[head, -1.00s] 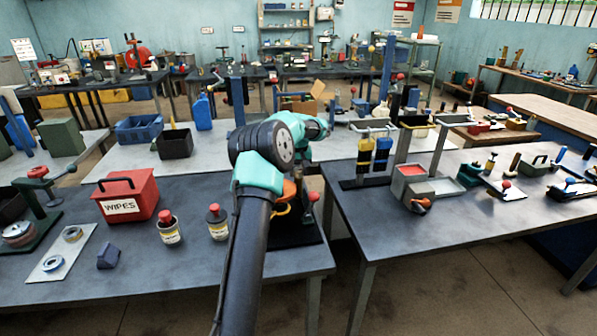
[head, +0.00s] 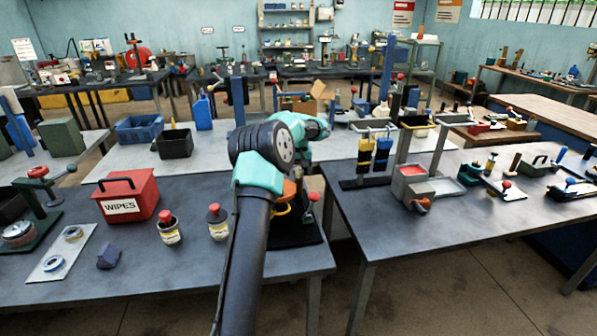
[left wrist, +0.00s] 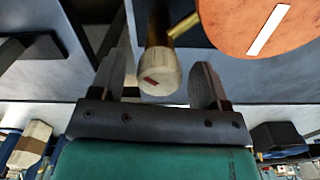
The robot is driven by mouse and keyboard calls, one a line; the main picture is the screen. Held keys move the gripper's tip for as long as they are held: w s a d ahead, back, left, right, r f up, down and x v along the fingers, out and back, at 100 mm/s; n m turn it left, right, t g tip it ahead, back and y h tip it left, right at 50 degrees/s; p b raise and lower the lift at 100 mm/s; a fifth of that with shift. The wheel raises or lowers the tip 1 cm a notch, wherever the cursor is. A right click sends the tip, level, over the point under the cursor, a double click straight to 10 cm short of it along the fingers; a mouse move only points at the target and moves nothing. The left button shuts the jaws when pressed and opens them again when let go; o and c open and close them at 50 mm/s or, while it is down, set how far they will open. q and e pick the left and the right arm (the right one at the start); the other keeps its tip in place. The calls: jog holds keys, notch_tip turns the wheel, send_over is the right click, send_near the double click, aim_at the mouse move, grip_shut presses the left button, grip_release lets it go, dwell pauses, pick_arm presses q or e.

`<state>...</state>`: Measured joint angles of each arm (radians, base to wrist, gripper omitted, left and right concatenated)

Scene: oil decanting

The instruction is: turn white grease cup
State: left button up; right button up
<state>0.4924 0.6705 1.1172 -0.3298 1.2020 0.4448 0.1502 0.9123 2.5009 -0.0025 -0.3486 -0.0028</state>
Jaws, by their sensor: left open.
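In the left wrist view the off-white grease cup (left wrist: 160,72), with a small dark red mark on its end, sits on a brownish stem beside a brass-coloured rod. My left gripper (left wrist: 162,62) is open, with one finger on each side of the cup and a visible gap to both. How deep the cup lies between the fingers I cannot tell. In the head view my left arm covers the cup and the fingers. Only an orange part (head: 289,190), a red knob (head: 314,196) and a dark base (head: 306,236) show beside the arm. My right gripper is not in view.
An orange disc (left wrist: 258,22) with a white stripe lies close to the right finger. A gap separates this table from the right-hand table (head: 440,225).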

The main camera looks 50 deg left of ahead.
aim_at(299, 169)
pick_arm(q)
jog(key=shift+r, duration=0.15)
notch_tip(299, 169, up, 17)
dwell(0.6)
dwell(0.4)
